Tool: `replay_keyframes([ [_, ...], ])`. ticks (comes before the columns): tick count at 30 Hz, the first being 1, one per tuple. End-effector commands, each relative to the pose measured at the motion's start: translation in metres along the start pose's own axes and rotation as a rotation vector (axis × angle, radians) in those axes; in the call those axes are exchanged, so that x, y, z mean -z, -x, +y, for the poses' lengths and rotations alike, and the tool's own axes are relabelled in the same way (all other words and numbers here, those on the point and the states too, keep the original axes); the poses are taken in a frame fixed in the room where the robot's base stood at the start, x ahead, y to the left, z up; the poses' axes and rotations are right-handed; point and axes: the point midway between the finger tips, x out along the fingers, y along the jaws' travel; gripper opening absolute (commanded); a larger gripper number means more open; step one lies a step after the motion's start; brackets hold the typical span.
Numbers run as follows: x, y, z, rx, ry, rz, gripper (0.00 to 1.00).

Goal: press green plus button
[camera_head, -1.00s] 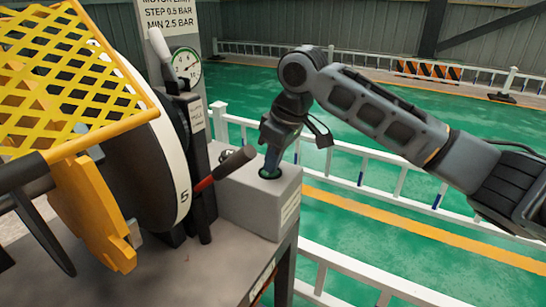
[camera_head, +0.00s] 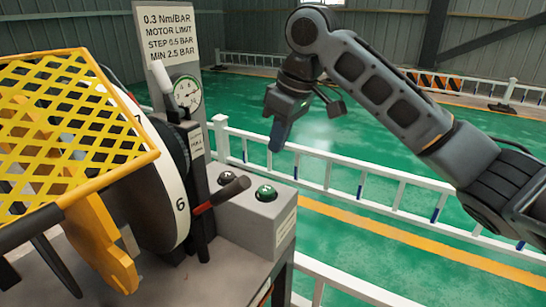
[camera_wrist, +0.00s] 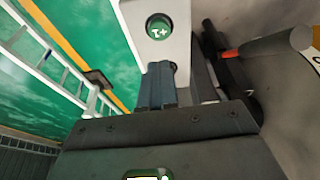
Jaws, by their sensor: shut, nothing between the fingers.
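The green plus button (camera_head: 266,193) sits on top of a grey box at the right of the bench in the head view. In the wrist view the green button (camera_wrist: 159,26) shows a white "τ+" mark, beyond my fingertips. My gripper (camera_head: 275,148) is shut and empty, with its fingers pointing down above the button and apart from it. In the wrist view my gripper (camera_wrist: 158,72) shows its fingers together. A black button (camera_head: 227,177) sits to the left of the green one; in the wrist view my fingers seem to hide most of it.
A red-and-black lever (camera_head: 222,194) stands close left of the green button. A numbered wheel (camera_head: 180,205) with a yellow mesh guard (camera_head: 65,125) is further left. A gauge (camera_head: 187,93) and sign (camera_head: 168,35) stand behind. White railings (camera_head: 330,170) run behind the box.

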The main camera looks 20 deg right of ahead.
Motion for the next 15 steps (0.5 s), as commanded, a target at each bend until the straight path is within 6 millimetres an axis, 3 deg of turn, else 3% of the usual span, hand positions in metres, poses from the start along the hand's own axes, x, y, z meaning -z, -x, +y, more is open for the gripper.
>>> replay_keyframes([
  [6, 0.000, 0.017, 0.000, -0.001, 0.000, 0.002, 0.00],
  [15, 0.000, 0.019, 0.000, -0.001, 0.000, 0.001, 0.00],
])
